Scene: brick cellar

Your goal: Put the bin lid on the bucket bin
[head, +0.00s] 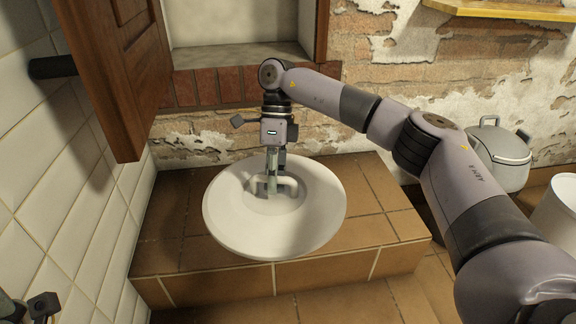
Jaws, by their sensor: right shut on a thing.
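The white round bin lid (320,215) is over the tiled ledge in the middle of the head view, its handle side up. My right gripper (272,185) points down at the lid's centre and is shut on its handle. I cannot tell whether the lid rests on the tiles or hangs just above them. A white round container, which looks like the bucket bin (557,215), is cut off by the right edge; its inside is hardly visible. My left gripper (30,308) shows only in part at the bottom left corner, and its jaws cannot be made out.
The brown tiled ledge (385,205) has free room right of the lid. A grey metal pot (500,155) stands at the right by the wall. A wooden shutter (120,75) hangs open at upper left. A white tiled wall (60,190) bounds the left; a shelf (500,10) is above right.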

